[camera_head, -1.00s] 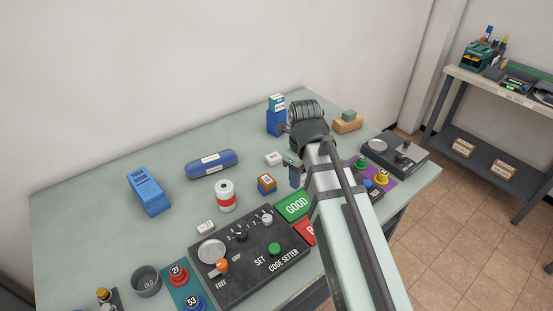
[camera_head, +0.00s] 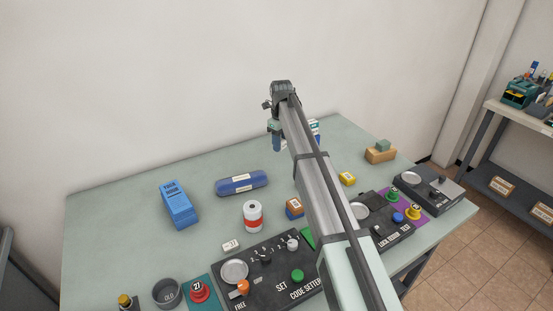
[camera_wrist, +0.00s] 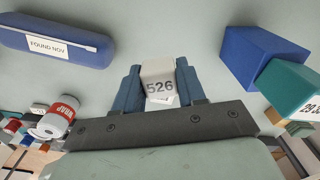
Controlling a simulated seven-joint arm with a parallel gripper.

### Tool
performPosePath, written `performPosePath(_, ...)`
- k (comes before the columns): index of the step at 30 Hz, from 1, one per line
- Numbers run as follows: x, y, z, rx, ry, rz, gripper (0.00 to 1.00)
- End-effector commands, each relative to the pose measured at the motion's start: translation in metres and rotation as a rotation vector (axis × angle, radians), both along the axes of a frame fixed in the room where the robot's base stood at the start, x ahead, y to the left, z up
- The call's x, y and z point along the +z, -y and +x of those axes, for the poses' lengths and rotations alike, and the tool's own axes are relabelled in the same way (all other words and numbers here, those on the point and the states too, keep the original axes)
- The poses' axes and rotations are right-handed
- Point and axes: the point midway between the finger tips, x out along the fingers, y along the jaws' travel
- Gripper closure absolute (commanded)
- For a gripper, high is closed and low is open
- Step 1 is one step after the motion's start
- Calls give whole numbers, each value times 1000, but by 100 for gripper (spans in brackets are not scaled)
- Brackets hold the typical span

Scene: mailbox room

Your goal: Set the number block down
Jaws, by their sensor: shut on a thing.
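My gripper (camera_head: 276,142) is over the back part of the table, between the long blue case and the blue block. In the wrist view its blue fingers (camera_wrist: 161,89) are shut on a white number block (camera_wrist: 158,82) marked 526. The block sits between the fingertips, with grey-green tabletop showing around it. I cannot tell whether its underside touches the table. In the head view I cannot make the block out at the gripper.
The blue case (camera_head: 241,184) lies left of my gripper. The blue block (camera_wrist: 250,55) with a teal box (camera_wrist: 290,92) stands to the right, mostly behind my arm in the head view. A wrap roll (camera_head: 252,216) and code setter (camera_head: 262,278) are nearer the front.

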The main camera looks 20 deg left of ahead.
Motion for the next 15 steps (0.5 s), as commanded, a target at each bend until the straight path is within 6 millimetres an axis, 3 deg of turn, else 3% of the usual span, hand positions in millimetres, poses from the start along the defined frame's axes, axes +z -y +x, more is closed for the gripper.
performPosePath(1, 2, -11, 23, 2, 0, 0, 89)
performPosePath(6, 6, -28, 57, 11, 0, 0, 89)
performPosePath(15, 6, -38, 76, 35, 0, -1, 89)
